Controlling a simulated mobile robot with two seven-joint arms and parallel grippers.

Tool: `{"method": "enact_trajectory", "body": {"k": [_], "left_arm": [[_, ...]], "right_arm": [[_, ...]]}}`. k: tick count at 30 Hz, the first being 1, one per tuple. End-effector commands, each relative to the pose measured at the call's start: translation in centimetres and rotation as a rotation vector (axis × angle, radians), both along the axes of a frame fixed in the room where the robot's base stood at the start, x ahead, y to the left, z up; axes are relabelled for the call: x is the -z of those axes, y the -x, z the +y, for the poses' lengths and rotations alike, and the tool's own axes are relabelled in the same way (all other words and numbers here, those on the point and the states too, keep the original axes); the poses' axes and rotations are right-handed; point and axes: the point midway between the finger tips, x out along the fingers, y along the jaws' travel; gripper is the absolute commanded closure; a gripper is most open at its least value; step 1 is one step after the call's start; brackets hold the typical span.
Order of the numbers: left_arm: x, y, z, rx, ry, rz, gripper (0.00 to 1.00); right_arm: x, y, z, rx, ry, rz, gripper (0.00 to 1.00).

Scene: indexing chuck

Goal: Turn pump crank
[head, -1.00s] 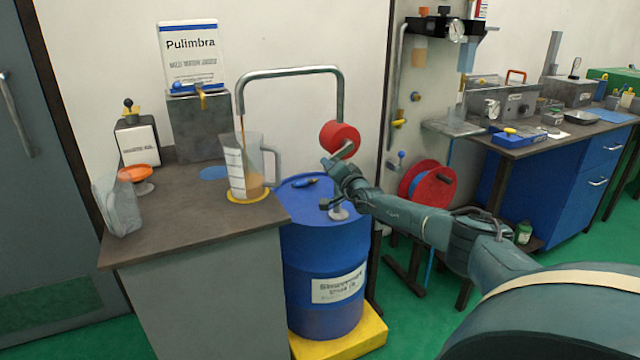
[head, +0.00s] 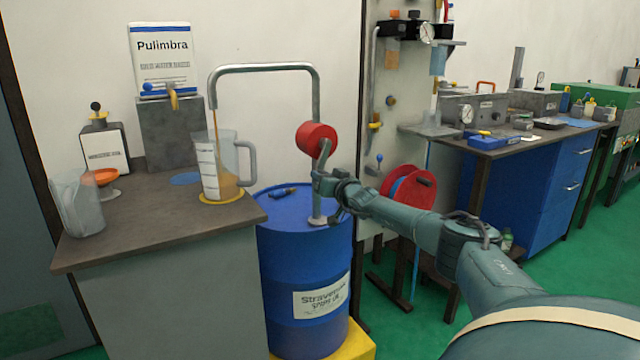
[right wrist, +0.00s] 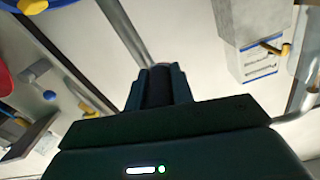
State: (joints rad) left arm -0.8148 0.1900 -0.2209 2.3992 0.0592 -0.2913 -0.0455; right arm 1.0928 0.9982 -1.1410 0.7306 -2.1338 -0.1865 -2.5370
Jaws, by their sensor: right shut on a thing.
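The red pump head (head: 317,138) sits on a blue drum (head: 305,245), with a bent metal spout pipe (head: 262,69) leading left. A grey crank arm (head: 325,150) hangs from the pump's front. My right gripper (head: 322,180) is just below the red head, shut on the crank's handle, which it mostly hides. In the right wrist view, the fingers (right wrist: 158,86) close around a dark grip. A clear jug (head: 218,170) stands under the spout with amber liquid in its bottom; a thin amber stream falls into it. My left gripper is not in view.
The jug stands on a yellow disc on the grey bench (head: 150,235). A second clear jug (head: 77,205) and an orange dish (head: 102,178) are at the left. A red hose reel (head: 408,188) is behind my right forearm. A workbench (head: 530,180) stands at the right.

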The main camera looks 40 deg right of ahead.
Motion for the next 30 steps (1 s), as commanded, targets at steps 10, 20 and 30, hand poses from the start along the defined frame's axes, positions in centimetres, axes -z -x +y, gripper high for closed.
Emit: {"method": "enact_trajectory", "body": {"k": [10,20,30], "left_arm": [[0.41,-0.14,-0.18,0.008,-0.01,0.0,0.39],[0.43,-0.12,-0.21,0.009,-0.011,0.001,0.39],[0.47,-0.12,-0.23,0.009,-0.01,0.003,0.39]], "right_arm": [[-0.38,-0.04,-0.11,-0.002,0.027,-0.002,1.0],[-0.29,-0.07,-0.04,-0.003,0.025,-0.002,0.67],[-0.02,-0.01,-0.09,-0.002,0.024,0.003,0.55]]}}
